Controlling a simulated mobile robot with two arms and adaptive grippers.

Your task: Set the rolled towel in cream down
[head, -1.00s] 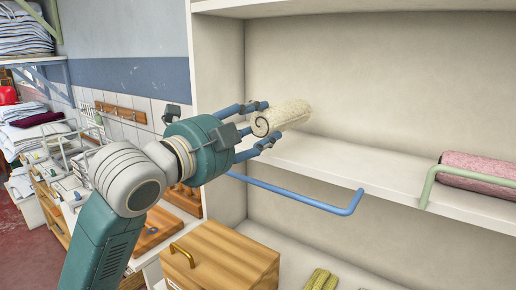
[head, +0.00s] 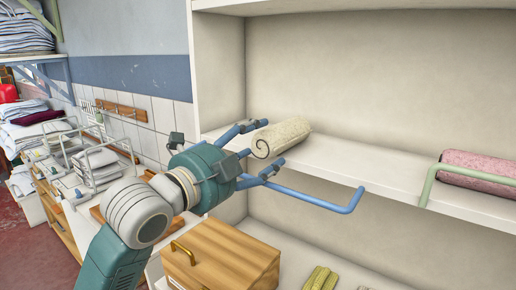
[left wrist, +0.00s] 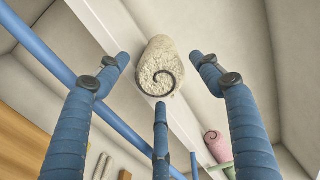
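The rolled towel in cream (head: 282,137) lies on its side on the white shelf (head: 335,160), near the shelf's left wall. Its spiral end faces my left gripper (head: 268,145). In the left wrist view, the towel (left wrist: 158,68) shows beyond the fingertips, with gaps between it and the two side fingers. The left gripper is open, its fingers spread and drawn back toward the towel's near end. The third finger is below the towel's end; whether it touches is unclear. My right gripper is out of view.
A blue rail (head: 315,201) runs along the shelf front beneath the towel. A pink rolled towel (head: 482,172) lies farther right behind a green rail (head: 430,187). A wooden box (head: 222,257) and a green rolled cloth (head: 321,279) are below. The shelf's middle is clear.

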